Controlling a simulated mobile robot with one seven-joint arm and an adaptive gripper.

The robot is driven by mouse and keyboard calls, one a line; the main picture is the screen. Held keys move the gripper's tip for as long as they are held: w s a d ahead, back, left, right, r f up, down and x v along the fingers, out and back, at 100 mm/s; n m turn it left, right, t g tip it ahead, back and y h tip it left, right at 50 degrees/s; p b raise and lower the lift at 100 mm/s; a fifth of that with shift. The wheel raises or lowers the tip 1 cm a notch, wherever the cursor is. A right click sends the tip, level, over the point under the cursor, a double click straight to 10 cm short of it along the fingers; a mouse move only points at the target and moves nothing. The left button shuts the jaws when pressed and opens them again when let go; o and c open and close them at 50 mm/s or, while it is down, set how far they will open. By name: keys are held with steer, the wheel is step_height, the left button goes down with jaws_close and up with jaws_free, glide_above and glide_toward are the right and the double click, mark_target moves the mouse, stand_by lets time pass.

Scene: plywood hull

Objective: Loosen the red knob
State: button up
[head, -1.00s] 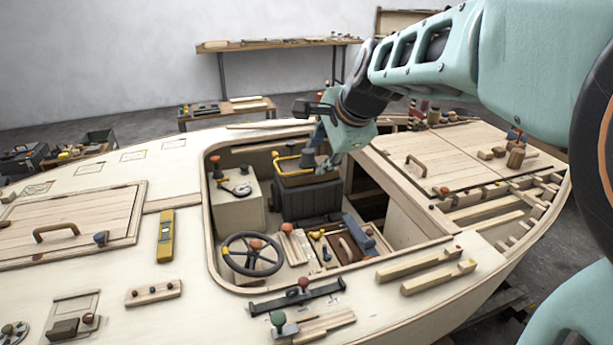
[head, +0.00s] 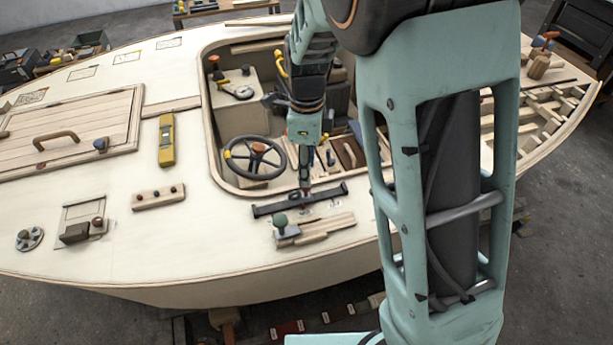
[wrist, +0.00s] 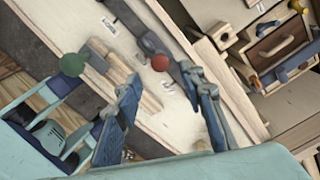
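The red knob (wrist: 160,62) is a small round ball on a long dark bar (head: 275,208) on the near deck. In the wrist view it lies just beyond my fingertips, roughly between their lines, and no finger touches it. My gripper (wrist: 168,90) is open, with its two blue-grey fingers spread and nothing between them. In the head view my gripper (head: 305,183) points down over the bar and mostly hides the knob. The exact gap between fingertips and knob cannot be told.
A steering wheel (head: 254,158) sits in the cockpit behind. A yellow level (head: 166,140) and a peg rail (head: 158,197) lie left. Bare deck (head: 215,240) is clear.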

mark_target(306, 190)
steer(key=shift+f, duration=2.3)
steer(key=shift+c, duration=0.3)
jaws_close()
